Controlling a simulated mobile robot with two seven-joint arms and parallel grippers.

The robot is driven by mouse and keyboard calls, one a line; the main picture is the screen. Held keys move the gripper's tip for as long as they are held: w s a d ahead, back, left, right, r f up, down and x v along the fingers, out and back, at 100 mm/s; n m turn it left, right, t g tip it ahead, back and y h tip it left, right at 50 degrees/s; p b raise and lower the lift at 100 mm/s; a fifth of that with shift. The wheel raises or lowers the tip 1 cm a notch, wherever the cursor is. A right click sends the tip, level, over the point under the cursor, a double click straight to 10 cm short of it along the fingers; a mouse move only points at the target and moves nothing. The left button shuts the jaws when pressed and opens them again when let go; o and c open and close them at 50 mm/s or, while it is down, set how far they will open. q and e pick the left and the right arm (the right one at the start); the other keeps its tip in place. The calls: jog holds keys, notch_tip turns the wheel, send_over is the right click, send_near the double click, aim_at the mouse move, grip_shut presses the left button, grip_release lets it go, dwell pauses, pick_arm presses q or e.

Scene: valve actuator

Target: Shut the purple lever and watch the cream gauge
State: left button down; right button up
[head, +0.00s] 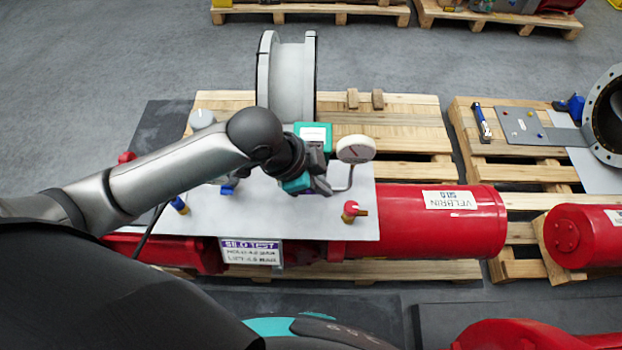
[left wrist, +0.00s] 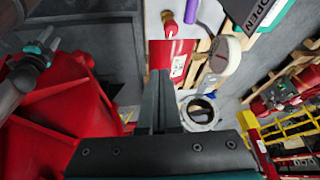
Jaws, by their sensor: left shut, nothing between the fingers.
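The cream gauge (head: 356,149) stands on a bent pipe just right of my left gripper (head: 322,186) in the head view. In the left wrist view the gauge (left wrist: 226,56) is right of the fingers (left wrist: 160,80), which are together and empty. A purple bar (left wrist: 191,10), seemingly the purple lever, shows at the top edge of the left wrist view, apart from the fingertips. My gripper hides that spot in the head view. A dark tag reading OPEN (left wrist: 262,12) is at top right. What looks like my right gripper (left wrist: 38,58) is small at the left.
A grey plate (head: 290,228) carries the fittings, including a red-and-brass fitting (head: 352,211). A red cylinder (head: 440,220) lies to its right, and a large grey flanged pipe (head: 288,80) stands behind. A wooden pallet (head: 410,125) lies beneath. A sign (head: 251,252) hangs at the front.

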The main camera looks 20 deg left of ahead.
pick_arm(q)
jog(key=w+a+m+y, duration=0.1)
jog(key=w+a, duration=0.2)
jog(key=a, duration=0.4)
jog(key=shift+g, duration=0.4)
jog(key=shift+w+a+b+x, duration=0.15)
jog(key=shift+x, duration=2.05)
jog(key=shift+w+a+b+x, duration=0.15)
jog(key=shift+a+x, duration=0.05)
jog(key=shift+x, duration=1.95)
jog(key=shift+w+a+b+x, duration=0.15)
jog(key=shift+x, duration=2.05)
